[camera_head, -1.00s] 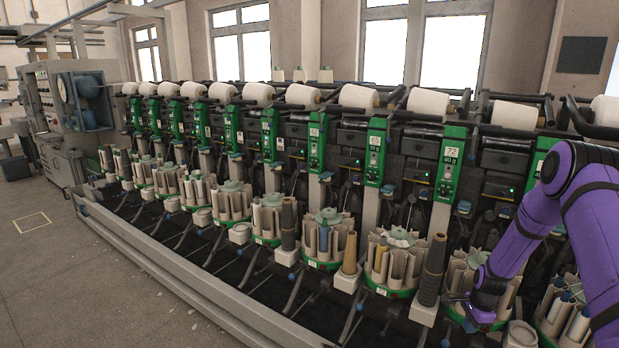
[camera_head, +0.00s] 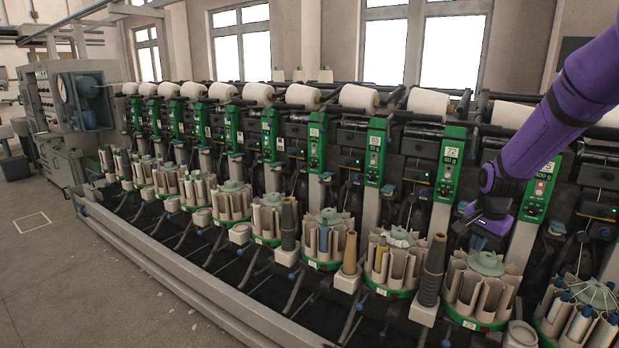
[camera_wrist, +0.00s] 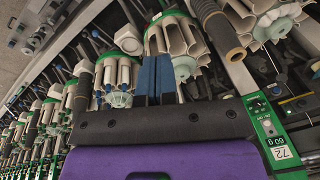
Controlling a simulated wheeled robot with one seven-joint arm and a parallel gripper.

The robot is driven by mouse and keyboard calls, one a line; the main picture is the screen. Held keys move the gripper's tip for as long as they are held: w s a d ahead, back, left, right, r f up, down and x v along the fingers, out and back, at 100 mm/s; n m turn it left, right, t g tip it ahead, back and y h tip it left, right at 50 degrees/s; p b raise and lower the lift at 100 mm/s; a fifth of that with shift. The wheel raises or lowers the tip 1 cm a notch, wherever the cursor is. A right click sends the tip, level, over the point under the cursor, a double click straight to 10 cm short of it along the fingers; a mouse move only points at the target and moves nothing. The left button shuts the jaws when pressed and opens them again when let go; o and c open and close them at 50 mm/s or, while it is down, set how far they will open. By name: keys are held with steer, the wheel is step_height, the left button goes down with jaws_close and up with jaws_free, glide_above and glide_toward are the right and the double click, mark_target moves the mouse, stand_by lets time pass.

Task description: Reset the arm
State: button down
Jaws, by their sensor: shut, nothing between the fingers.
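My arm comes in from the upper right of the head view and is purple. My gripper (camera_head: 462,238) is dark and hangs in front of the winder, above the bobbin magazine (camera_head: 478,285) at the lower right. In the wrist view my gripper (camera_wrist: 155,80) shows two blue fingers side by side, shut with nothing between them. The fingers are apart from the bobbin magazines that show beyond them. Part of the winder at the right is hidden behind my arm.
The cone winder has a row of green panels (camera_head: 449,165), white yarn cones (camera_head: 428,102) on top and round magazines below. A dark tube (camera_head: 432,270) stands left of my gripper, a tan tube (camera_head: 349,253) farther left. Open floor (camera_head: 70,280) lies at the left.

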steer(key=s+a+r+n+t, duration=0.1)
steer(key=s+a+r+n, duration=0.2)
steer(key=s+r, duration=0.45)
steer(key=s+a+r+n+t, duration=0.1)
steer(key=s+a+r+n, duration=0.1)
steer(key=s+a+r, duration=0.35)
steer(key=s+a+r+n, duration=0.1)
steer(key=s+r+n, duration=0.2)
steer(key=s, duration=0.7)
steer(key=s+a+r+n+t, duration=0.1)
steer(key=s+r+n, duration=0.2)
steer(key=s, duration=0.7)
steer(key=shift+a+r, duration=0.25)
steer(key=shift+r, duration=0.6)
stand_by(1.3)
